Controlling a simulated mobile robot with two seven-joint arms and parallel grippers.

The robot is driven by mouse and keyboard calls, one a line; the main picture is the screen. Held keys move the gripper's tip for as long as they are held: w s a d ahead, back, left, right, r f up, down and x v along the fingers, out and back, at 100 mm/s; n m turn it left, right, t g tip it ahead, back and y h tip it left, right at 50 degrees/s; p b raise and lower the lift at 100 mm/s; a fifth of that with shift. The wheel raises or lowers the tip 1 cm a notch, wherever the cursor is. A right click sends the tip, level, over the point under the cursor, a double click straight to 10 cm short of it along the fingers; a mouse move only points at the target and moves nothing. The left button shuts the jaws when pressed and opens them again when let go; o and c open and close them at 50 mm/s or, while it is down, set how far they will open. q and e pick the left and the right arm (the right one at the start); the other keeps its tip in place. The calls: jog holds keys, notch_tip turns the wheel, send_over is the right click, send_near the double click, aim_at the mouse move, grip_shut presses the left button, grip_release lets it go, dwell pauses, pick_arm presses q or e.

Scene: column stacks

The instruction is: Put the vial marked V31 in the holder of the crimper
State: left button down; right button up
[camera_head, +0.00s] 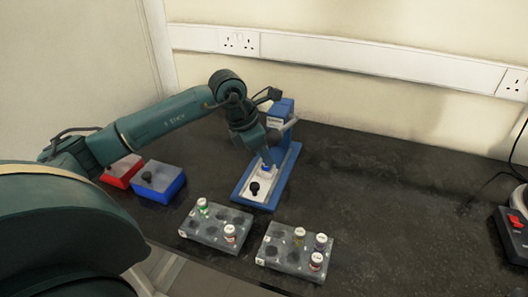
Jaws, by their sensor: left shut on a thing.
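The blue crimper (284,109) stands on the bench in the middle of the view, with a pale plate on its blue base. A black round part (254,188), seemingly its holder, sits on the front of the plate. My left gripper (267,163) reaches in from the left and points down over the plate, just behind the black part. It is shut on a small vial (267,169), which shows only as a bluish-white bit under the fingers. Its marking cannot be read, and the gripper hides most of it. My right gripper is not in view.
A left grey rack (214,239) holds vials, one green; a right grey rack (289,265) holds several more. A red box (122,171) and a blue box (158,184) stand at left. A device with a red switch (516,222) is at right. The bench between is clear.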

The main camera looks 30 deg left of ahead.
pick_arm(q)
jog(key=shift+f, duration=0.35)
jog(key=c, duration=0.9)
grip_release()
jog(key=shift+r, duration=0.1)
jog(key=shift+r+p, duration=1.9)
jog(key=shift+r, duration=1.1)
